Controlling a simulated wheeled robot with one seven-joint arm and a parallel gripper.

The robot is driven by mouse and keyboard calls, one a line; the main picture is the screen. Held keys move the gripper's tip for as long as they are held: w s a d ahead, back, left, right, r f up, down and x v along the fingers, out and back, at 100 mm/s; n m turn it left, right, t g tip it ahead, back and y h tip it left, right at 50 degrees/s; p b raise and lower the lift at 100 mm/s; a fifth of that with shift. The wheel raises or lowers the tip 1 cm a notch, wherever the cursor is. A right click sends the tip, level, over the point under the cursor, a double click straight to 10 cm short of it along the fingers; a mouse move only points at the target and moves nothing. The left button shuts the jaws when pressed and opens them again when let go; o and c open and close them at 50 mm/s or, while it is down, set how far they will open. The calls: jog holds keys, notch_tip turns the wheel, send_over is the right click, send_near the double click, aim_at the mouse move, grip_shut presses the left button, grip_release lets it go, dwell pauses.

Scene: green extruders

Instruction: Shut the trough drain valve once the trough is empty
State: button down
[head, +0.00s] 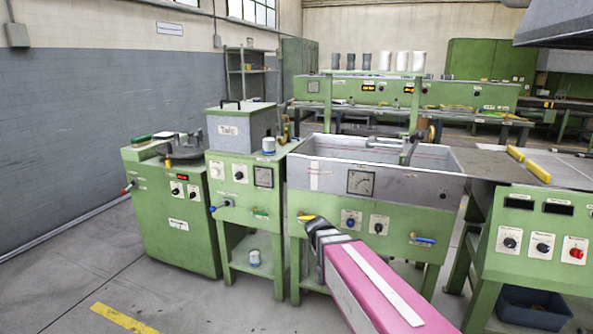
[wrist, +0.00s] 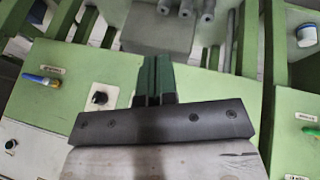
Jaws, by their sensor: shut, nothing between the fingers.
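A yellow lever (head: 304,217) sits at the left of the stand's front and a blue lever (head: 422,240) at the right. The blue lever also shows in the wrist view (wrist: 42,79), lying nearly level. I cannot read which is the drain valve. My gripper (head: 312,222) is shut and empty beside the yellow lever; contact is unclear. Its fingers (wrist: 152,80) show together in the wrist view.
A control table (head: 530,240) with knobs adjoins the trough at right. Open floor (head: 180,290) lies front left.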

jog(key=s+d+f+n+g+y, duration=0.1)
jog(key=s+d+f+g+y, duration=0.15)
jog(key=s, duration=0.35)
jog(key=s+d+f+g+y, duration=0.1)
jog(key=s+d+f, duration=0.25)
jog(key=s, duration=0.25)
jog(key=n+t+y, duration=0.2)
jog(key=n+t, duration=0.1)
jog(key=n, duration=1.1)
send_near(308, 217)
jog(key=x, duration=0.5)
jog(key=shift+w+a+f, duration=0.15)
jog(key=shift+a+f, duration=0.1)
jog(key=shift+a, duration=0.1)
jog(key=shift+w+d+f, duration=0.15)
jog(key=shift+f, duration=0.2)
